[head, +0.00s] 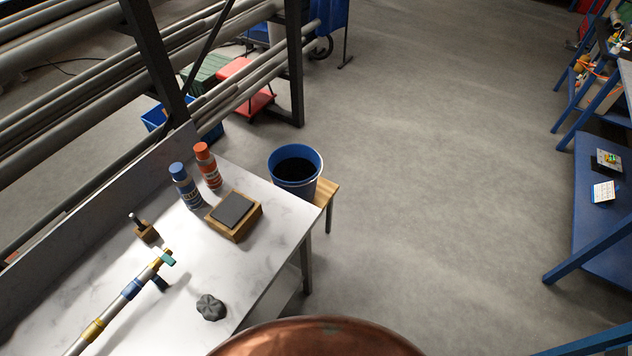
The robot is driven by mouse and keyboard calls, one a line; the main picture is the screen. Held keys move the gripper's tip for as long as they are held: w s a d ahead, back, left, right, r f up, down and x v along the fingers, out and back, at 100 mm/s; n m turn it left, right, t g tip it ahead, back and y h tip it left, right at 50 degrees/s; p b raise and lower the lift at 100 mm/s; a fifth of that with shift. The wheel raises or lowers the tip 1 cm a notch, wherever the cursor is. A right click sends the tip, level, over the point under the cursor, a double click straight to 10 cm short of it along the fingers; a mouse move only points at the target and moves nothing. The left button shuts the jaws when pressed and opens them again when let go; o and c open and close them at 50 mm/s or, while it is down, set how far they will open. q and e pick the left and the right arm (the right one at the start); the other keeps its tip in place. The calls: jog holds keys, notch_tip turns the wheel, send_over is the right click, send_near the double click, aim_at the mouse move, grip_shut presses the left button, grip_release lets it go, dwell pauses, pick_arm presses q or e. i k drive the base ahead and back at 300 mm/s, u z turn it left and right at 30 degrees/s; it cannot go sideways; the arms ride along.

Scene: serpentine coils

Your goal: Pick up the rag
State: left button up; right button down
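The rag appears to be the dark grey crumpled lump (211,307) on the white marbled worktable (262,262), near the table's right edge at the bottom of the head view. Its top and sides show and nothing covers it. Neither of my grippers shows in this view.
A metal tube with yellow and blue bands (131,289) is left of the rag. Farther back are a wooden block with a dark pad (234,214), blue (185,187) and red (208,166) bottles and a blue bucket (296,171). A rounded copper surface (315,340) fills the bottom centre.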

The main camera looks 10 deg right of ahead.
aim_at(211, 309)
jog(key=u, duration=0.95)
